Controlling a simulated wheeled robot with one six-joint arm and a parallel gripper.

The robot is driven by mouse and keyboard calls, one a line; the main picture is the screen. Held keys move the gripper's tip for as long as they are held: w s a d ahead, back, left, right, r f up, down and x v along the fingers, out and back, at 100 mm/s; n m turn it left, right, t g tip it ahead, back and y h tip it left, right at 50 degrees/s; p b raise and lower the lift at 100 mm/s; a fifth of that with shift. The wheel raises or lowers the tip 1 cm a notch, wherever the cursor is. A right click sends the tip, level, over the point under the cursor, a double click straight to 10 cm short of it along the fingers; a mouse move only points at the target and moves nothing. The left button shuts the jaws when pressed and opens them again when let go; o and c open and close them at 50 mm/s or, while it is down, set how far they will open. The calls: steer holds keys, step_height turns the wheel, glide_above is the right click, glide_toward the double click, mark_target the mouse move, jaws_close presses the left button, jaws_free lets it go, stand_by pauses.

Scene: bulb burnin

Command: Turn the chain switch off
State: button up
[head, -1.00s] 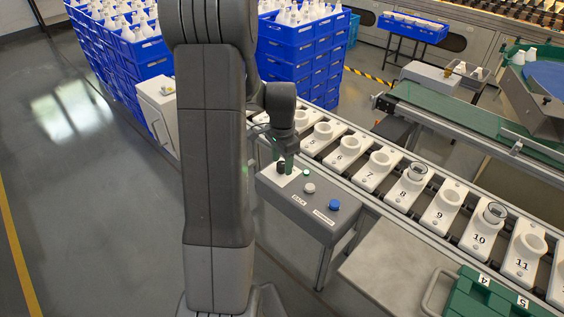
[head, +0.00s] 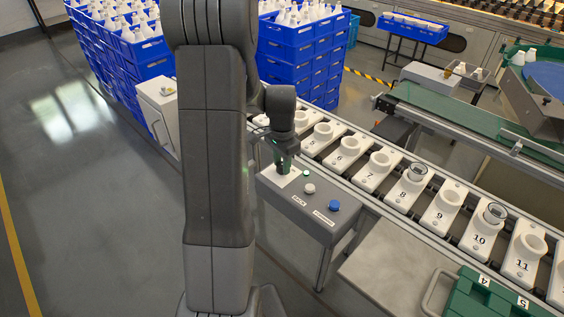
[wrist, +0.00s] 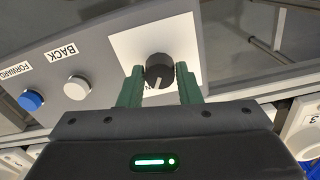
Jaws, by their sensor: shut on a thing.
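The chain switch is a black rotary knob (wrist: 160,71) on a white plate (wrist: 124,46) of the grey control box, seen in the wrist view. A white pointer line on the knob points down in that view, slightly to the left. My gripper (wrist: 160,84) has its green fingers on both sides of the knob, shut on it. In the head view my gripper (head: 283,163) reaches down onto the left end of the control box (head: 295,207) and hides most of the knob.
Numbered white holders (head: 443,207) line the conveyor behind the box. A green case (head: 480,297) lies at front right.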

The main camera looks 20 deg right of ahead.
mark_target(281, 164)
steer(key=n, duration=0.6)
steer(key=shift+n, duration=0.3)
steer(key=n, duration=0.6)
steer(key=shift+w+n, duration=0.1)
steer(key=shift+n, duration=0.2)
steer(key=o, duration=1)
steer(key=shift+c, duration=0.2)
step_height(281, 164, up, 14)
steer(key=p, duration=0.1)
steer(key=shift+f, duration=0.15)
step_height(281, 164, down, 14)
steer(key=shift+r+b, duration=0.15)
steer(key=shift+b, duration=0.2)
